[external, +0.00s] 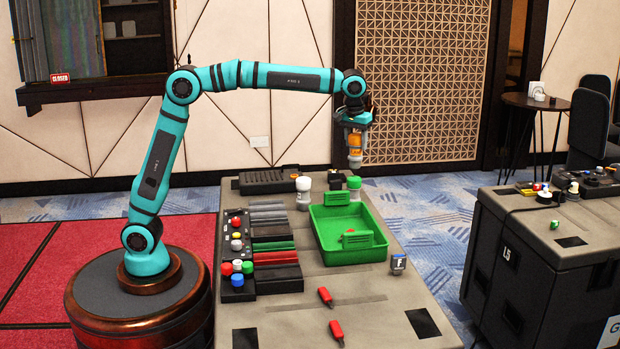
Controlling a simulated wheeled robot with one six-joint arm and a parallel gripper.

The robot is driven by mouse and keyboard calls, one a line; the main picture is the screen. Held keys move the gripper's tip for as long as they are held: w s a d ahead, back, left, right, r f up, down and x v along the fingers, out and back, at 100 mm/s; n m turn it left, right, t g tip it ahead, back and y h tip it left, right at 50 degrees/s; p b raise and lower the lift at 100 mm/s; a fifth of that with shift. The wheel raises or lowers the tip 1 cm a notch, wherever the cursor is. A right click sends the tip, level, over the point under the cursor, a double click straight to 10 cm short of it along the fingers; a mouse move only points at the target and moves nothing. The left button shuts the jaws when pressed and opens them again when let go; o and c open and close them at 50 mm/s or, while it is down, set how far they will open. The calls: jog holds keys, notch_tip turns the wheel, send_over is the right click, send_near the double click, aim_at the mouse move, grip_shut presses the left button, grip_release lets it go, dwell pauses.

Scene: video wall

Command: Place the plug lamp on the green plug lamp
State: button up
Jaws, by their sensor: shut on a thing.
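My gripper (355,150) is high at the back of the case-like table and points down. The green plug lamp (354,183) stands upright on the table behind the green tray. In this view it is just below the held lamp, with a small gap in the picture; depth between them is hard to judge.
A white plug lamp (303,190) stands to the left, with a black block (336,184) between. Button panels (237,257) line the left; red pieces (325,297) lie in front. A small F-marked block (398,263) is right.

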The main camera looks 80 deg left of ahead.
aim_at(356, 150)
jog(key=shift+f, duration=1.8)
jog(key=o, duration=1)
jog(key=shift+f, duration=0.1)
jog(key=shift+o, duration=0.2)
jog(key=r, duration=0.7)
jog(key=s+d+r, duration=0.1)
jog(key=r, duration=0.3)
jog(key=shift+s+d+r, duration=0.1)
jog(key=shift+r, duration=0.45)
